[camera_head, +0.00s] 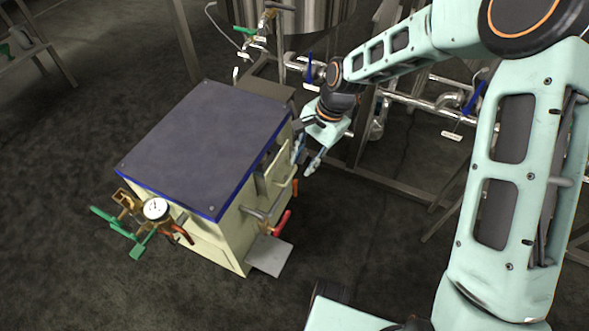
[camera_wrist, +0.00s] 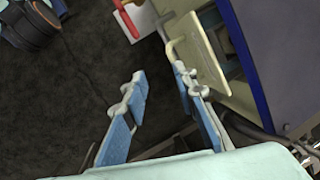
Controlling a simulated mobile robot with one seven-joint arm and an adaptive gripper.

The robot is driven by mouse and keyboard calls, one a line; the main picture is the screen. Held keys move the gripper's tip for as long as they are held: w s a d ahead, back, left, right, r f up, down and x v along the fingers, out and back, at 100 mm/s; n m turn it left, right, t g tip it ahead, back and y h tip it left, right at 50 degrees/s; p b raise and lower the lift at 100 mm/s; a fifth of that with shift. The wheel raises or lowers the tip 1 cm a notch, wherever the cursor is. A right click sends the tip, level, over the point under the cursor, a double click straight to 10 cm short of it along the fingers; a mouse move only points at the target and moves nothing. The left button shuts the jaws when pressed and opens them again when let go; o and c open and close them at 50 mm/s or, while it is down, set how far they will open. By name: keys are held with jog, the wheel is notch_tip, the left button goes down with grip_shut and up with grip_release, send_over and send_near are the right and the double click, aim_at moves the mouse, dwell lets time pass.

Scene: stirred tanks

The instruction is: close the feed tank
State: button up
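A cream box-shaped tank (camera_head: 225,232) with a dark, blue-edged top (camera_head: 205,140) stands left of my arm; I cannot read a label naming it the feed tank. On its right side a small cream door or flap (camera_head: 284,172) stands out from a dark opening. In the wrist view this flap (camera_wrist: 203,55) is swung outward, with the opening behind it. My gripper (camera_head: 306,160) is open beside the flap. In the wrist view my gripper (camera_wrist: 160,88) has its fingers apart with nothing between them; the right finger overlaps the flap's near edge, contact unclear.
A pressure gauge (camera_head: 156,209) and green-handled valves (camera_head: 118,222) stick out at the box's front left. A red-handled valve (camera_head: 282,222) and a grey plate (camera_head: 269,255) are on its right side. A steel vessel (camera_head: 300,14) and pipework stand behind.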

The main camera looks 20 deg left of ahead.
aim_at(293, 173)
jog(key=w+a+f+n+b, duration=0.1)
jog(key=f, duration=0.2)
jog(key=w+a+f+n+t+b, duration=0.1)
jog(key=f, duration=0.2)
jog(key=w+a+f+b, duration=0.1)
jog(key=a+f, duration=0.1)
jog(key=f, duration=0.1)
jog(key=shift+w+f+n+t+h+b, duration=0.15)
jog(key=shift+f+n+t+h+b, duration=0.15)
jog(key=shift+f+n, duration=0.1)
grip_shut()
